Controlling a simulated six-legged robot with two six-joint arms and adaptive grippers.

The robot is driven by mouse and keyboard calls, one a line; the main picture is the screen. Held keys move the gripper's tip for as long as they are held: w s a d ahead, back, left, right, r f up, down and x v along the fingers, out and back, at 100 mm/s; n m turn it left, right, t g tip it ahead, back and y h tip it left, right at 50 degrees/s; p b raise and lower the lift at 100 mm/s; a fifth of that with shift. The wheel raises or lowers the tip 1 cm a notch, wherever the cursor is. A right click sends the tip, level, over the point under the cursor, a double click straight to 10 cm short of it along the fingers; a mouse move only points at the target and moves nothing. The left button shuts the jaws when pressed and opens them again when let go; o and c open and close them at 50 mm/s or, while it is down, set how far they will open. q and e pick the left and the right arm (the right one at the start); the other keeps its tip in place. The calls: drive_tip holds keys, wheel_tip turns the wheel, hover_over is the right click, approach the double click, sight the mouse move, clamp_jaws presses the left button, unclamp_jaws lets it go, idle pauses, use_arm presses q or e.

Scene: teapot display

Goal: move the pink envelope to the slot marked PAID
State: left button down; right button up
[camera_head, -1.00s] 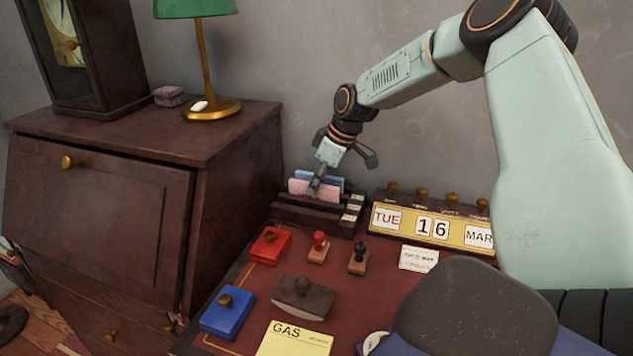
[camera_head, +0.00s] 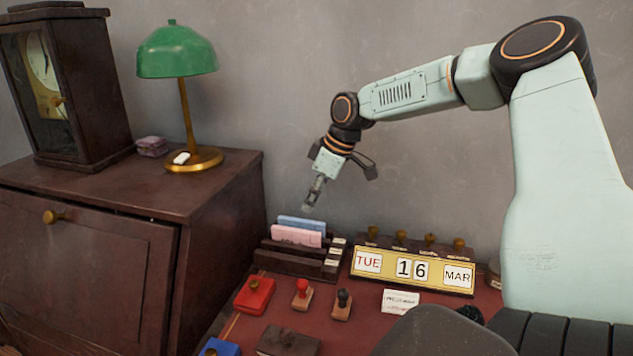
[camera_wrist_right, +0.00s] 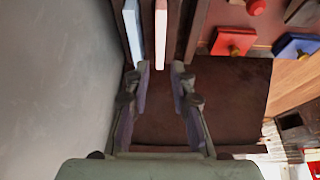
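The pink envelope (camera_head: 297,236) stands in a dark wooden letter rack (camera_head: 292,263), in front of a blue envelope (camera_head: 302,222). Small white labels (camera_head: 335,252) sit at the rack's right end; their words are too small to read, so I cannot tell which slot is marked PAID. My right gripper (camera_head: 309,206) is above the envelopes, pointing down, apart from them. In the right wrist view, its fingers (camera_wrist_right: 161,72) are open and empty, with the pink envelope (camera_wrist_right: 161,32) in line with the gap and the blue one (camera_wrist_right: 133,30) to the left. My left gripper is not in view.
A calendar block (camera_head: 413,268) stands right of the rack. A red ink pad (camera_head: 255,294) and two stamps (camera_head: 302,294) (camera_head: 342,305) lie in front. A cabinet with a green lamp (camera_head: 178,52) is on the left; the wall is close behind.

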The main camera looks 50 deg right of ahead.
drive_tip(key=shift+v, duration=1.25)
